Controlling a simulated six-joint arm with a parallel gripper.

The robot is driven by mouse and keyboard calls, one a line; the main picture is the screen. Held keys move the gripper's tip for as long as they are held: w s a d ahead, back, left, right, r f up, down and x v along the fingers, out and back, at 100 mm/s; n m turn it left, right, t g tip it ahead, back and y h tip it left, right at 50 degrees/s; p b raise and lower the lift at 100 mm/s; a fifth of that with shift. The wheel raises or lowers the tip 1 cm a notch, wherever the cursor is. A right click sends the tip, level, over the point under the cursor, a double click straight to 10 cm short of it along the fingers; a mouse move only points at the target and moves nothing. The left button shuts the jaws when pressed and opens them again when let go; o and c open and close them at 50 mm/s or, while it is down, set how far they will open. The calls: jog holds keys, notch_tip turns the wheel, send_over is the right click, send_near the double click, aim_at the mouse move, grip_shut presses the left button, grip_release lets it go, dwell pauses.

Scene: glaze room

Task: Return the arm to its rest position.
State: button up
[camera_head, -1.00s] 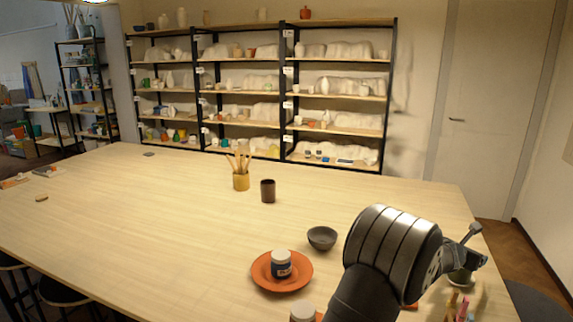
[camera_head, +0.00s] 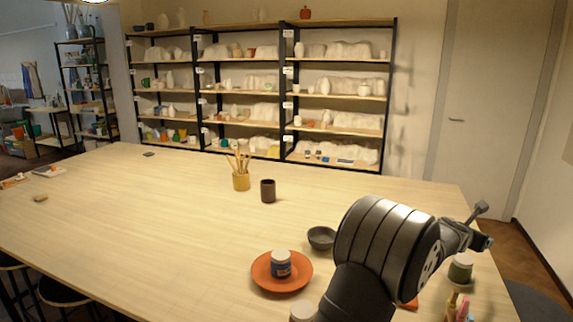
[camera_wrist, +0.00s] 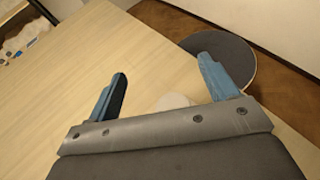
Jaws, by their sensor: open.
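My gripper (camera_head: 484,226) is raised over the right end of the table (camera_head: 150,215), beyond my bent dark arm. In the wrist view its two blue fingers (camera_wrist: 163,72) stand wide apart with nothing held between them.
A dark bowl (camera_head: 320,238) stands partly behind my arm. A brown cup (camera_head: 268,191) and a yellow brush pot (camera_head: 241,181) stand farther back. The table's left side is mostly clear.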

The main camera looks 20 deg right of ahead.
jog(key=shift+r, duration=3)
